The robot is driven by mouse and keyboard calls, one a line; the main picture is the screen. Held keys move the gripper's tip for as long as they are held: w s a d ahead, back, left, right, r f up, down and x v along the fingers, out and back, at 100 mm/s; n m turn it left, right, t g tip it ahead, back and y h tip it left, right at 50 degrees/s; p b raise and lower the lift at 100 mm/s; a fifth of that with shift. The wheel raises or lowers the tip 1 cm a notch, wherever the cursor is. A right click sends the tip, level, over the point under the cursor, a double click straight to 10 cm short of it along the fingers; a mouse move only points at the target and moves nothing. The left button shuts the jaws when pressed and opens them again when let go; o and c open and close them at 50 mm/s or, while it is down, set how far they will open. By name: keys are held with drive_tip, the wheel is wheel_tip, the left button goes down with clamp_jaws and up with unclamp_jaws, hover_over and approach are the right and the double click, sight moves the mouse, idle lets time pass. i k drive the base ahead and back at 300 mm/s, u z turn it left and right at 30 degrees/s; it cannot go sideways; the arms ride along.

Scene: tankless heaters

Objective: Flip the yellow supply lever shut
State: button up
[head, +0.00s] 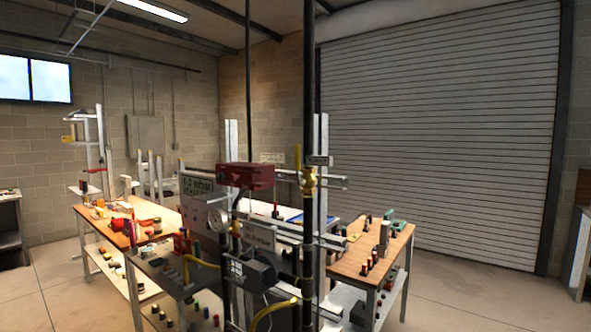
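Several yellow parts show on the pipework in the head view. A small yellow valve-like fitting (309,181) sits on the dark vertical pipe (309,110), just under a small label plate (319,160). A bent yellow piece (188,266) is lower left, beside the stand. A curved yellow tube (272,309) is at the bottom, near the pipes. The parts are too small to tell which one is the supply lever or how it is turned. My gripper is not in view.
A red box (246,176) hangs on the pipe rack above a grey motor-like unit (258,273). A wooden-topped bench (341,262) with small parts stands right, and another (160,220) left. Open concrete floor (470,295) lies right, before the roller door (440,130).

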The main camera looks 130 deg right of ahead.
sight(300, 182)
drive_tip(key=z, duration=4.85)
